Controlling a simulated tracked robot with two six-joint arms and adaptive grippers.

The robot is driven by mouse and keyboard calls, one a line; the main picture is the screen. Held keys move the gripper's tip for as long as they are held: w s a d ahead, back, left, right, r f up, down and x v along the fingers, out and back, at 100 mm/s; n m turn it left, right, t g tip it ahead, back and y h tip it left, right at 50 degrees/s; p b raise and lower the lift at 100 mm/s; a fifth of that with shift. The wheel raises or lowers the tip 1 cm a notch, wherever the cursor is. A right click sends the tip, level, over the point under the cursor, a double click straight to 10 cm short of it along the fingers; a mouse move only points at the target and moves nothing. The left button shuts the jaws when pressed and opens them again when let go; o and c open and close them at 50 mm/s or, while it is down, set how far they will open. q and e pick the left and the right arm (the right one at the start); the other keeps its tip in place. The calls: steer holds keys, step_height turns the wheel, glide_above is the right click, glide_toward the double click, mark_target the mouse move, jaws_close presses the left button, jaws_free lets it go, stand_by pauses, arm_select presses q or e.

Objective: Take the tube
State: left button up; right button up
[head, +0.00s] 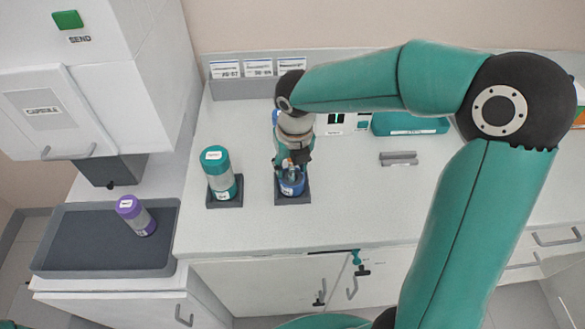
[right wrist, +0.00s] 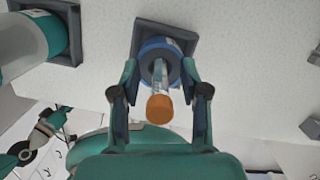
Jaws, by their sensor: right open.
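The tube (right wrist: 159,72) is slim and clear with an orange cap (right wrist: 160,109). It stands in an open blue capsule base (right wrist: 150,47), which also shows in the head view (head: 292,187) in a dark square holder (head: 292,201) on the counter. My right gripper (head: 291,165) is over this base, pointing down. In the right wrist view its two fingers (right wrist: 159,75) are apart, one on each side of the tube. Contact cannot be told. In the head view the gripper partly hides the tube. I cannot make out my left gripper.
A teal-capped capsule (head: 218,173) stands in a holder just left. A small grey block (head: 398,158) lies to the right. The counter's front right is clear.

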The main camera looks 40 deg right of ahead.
jaws_close()
steer(key=shift+r, duration=0.1)
step_height(320, 180, up, 20)
steer(key=p, duration=0.1)
stand_by(0.6)
steer(key=c, duration=0.8)
jaws_free()
jaws_close()
